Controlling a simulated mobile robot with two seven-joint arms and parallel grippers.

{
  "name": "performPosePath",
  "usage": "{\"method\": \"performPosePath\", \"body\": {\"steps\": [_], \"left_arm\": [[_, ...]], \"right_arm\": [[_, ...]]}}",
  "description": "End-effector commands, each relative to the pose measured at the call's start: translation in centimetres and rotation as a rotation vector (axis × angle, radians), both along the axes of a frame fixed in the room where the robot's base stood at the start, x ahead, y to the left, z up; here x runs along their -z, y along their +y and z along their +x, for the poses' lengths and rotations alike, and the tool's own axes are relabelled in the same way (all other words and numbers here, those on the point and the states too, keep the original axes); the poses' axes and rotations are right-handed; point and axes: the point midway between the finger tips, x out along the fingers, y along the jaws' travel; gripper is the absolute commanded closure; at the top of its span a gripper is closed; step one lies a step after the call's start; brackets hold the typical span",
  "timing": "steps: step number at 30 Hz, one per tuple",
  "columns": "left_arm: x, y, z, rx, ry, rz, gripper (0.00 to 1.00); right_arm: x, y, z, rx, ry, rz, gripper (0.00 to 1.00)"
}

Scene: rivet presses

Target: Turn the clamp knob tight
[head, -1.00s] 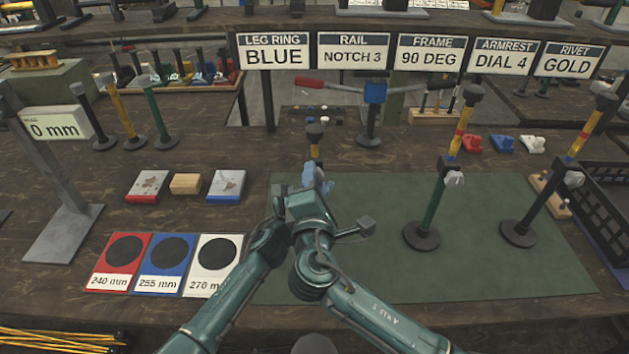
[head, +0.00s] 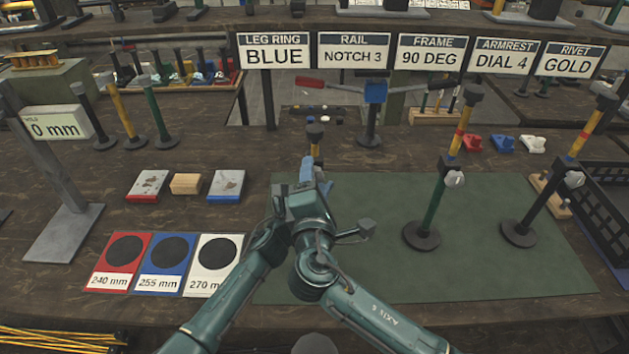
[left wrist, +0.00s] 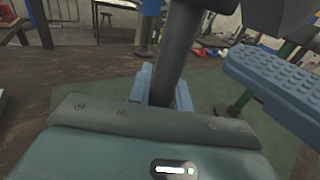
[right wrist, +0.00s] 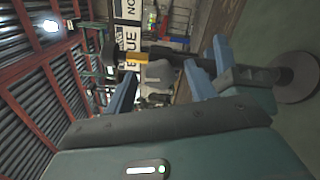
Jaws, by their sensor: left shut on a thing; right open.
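The post in work (head: 315,134) has a black cap and a yellow band showing above my grippers in the head view; its lower part is hidden behind them. My left gripper (left wrist: 160,85) is shut around the dark tube of this post (left wrist: 177,55). The grey clamp knob (right wrist: 158,74) shows in the right wrist view, in front of the yellow and black tube. My right gripper (right wrist: 165,78) is open, with its blue fingers on either side of the knob; contact cannot be told. In the head view my right gripper (head: 306,178) covers the knob.
Two other posts with pale knobs (head: 427,225) (head: 520,228) stand on the right of the green mat (head: 370,270). Coloured length cards (head: 163,283) and small blocks (head: 185,183) lie left. A black crate (head: 600,190) is far right. A sign row (head: 350,52) stands behind.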

Motion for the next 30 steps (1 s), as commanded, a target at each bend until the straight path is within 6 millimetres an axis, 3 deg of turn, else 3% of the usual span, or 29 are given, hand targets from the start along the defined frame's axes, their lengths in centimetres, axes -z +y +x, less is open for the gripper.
{"method": "performPosePath", "body": {"steps": [5, 18, 30], "left_arm": [[0.0, 0.0, 0.0, 0.0, -0.001, 0.0, 1.0], [0.0, 0.0, 0.0, 0.0, -0.001, 0.0, 1.0], [0.0, 0.0, 0.0, 0.0, -0.001, 0.0, 1.0]], "right_arm": [[0.0, 0.0, -0.4, 0.0, 0.0, 0.0, 0.45], [0.0, 0.1, -6.8, -0.001, 0.001, 0.002, 0.45], [0.0, 0.1, -7.5, 0.0, 0.0, 0.0, 0.45]]}}
